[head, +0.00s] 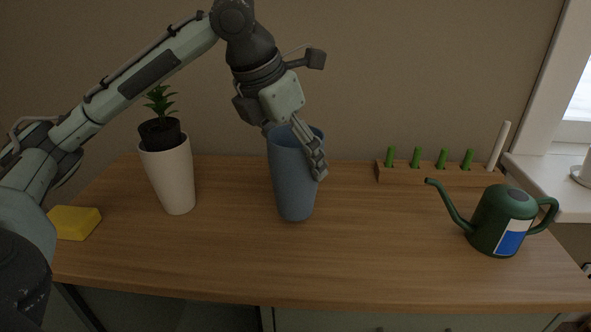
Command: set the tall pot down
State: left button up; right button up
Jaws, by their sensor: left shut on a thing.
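A tall blue pot (293,184) stands upright near the middle of the wooden table (230,262). My left gripper (296,150) reaches down to its rim from above and is shut on it, with one finger along the outside of its right wall. The other finger is mostly hidden behind or inside the rim. The pot's base looks at or very close to the tabletop; I cannot tell if it touches. My right gripper is not in the picture.
A tall white pot (172,182) with a dark inner pot and plant (160,118) stands to the left, beside a yellow sponge (75,223). A green watering can (498,222) stands at the right. A wooden block with green pegs (430,174) lies at the back right. The front middle is clear.

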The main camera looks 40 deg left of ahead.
pick_arm(q)
notch_tip(320, 180, down, 3)
jog(key=shift+f, duration=0.1)
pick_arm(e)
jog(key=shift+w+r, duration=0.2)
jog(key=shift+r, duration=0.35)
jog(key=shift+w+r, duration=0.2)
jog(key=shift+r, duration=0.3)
pick_arm(q)
jog(key=o, duration=1.2)
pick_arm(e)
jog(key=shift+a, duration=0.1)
pick_arm(q)
jog(key=shift+s+r, duration=0.1)
jog(key=shift+r, duration=0.25)
jog(key=p+v, duration=0.1)
jog(key=v, duration=0.9)
jog(key=shift+s+r, duration=0.1)
jog(key=shift+r, duration=0.2)
jog(key=shift+s+a+r, duration=0.1)
jog(key=shift+s+r, duration=0.1)
jog(key=shift+r, duration=0.2)
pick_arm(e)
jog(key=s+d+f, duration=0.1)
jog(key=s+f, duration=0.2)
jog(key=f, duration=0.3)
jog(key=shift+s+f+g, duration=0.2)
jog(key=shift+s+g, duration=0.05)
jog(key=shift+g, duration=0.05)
